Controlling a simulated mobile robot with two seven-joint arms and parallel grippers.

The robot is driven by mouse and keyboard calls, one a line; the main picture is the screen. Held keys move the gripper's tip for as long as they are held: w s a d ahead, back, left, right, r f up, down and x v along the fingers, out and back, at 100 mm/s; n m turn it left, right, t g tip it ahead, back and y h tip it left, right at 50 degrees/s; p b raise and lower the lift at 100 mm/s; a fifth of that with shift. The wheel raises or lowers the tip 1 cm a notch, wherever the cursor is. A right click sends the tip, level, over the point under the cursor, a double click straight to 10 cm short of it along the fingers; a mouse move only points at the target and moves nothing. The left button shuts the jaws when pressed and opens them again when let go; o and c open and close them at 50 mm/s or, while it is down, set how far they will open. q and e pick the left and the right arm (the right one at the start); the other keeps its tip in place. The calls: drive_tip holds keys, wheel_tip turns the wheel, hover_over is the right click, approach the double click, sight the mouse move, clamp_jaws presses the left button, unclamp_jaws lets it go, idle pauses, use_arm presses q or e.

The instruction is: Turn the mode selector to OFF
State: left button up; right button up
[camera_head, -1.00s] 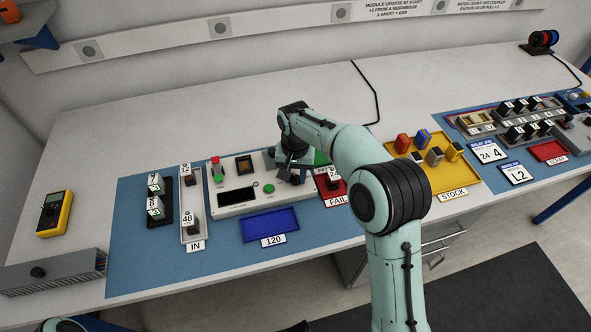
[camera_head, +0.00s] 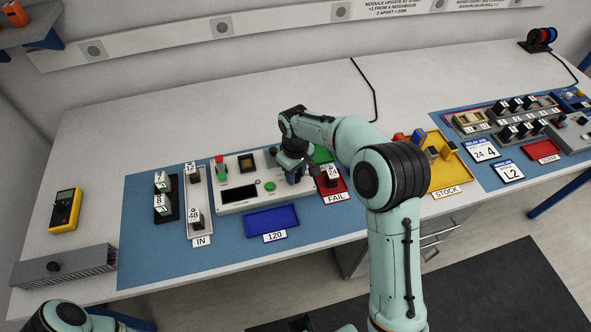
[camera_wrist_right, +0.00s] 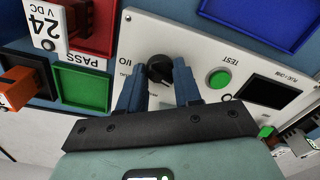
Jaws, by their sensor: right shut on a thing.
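The mode selector is a black knob (camera_wrist_right: 160,69) on a white test panel (camera_wrist_right: 203,60), beside a printed I/O mark in the right wrist view. My right gripper (camera_wrist_right: 159,76) has its blue fingers on either side of the knob and is shut on it. In the head view this gripper (camera_head: 294,178) is at the right end of the panel (camera_head: 264,204) and hides the knob. The knob's exact setting is hard to read. Part of my left arm shows at the lower left of the head view; its gripper does not show.
The panel also has a green TEST button (camera_wrist_right: 220,79) and a red-topped part (camera_head: 220,160). A yellow stock tray (camera_head: 459,181) stands further right.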

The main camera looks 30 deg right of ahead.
sight(296, 175)
use_arm(q)
drive_tip(key=shift+w+r, duration=0.15)
drive_tip(key=shift+r, duration=0.1)
use_arm(e)
drive_tip(key=shift+r+n, duration=0.15)
drive_tip(key=shift+n, duration=0.55)
drive_tip(key=o, duration=1)
drive_tip(key=shift+o, duration=0.2)
use_arm(q)
drive_tip(key=shift+w+r+p, duration=0.25)
drive_tip(key=shift+r+p, duration=0.25)
drive_tip(key=shift+w+r+p, duration=0.25)
drive_tip(key=shift+r+p, duration=0.2)
use_arm(e)
wheel_tip(296, 175, up, 13)
drive_tip(key=shift+r, duration=0.15)
use_arm(q)
drive_tip(key=shift+s, duration=0.15)
use_arm(e)
drive_tip(key=shift+s, duration=0.1)
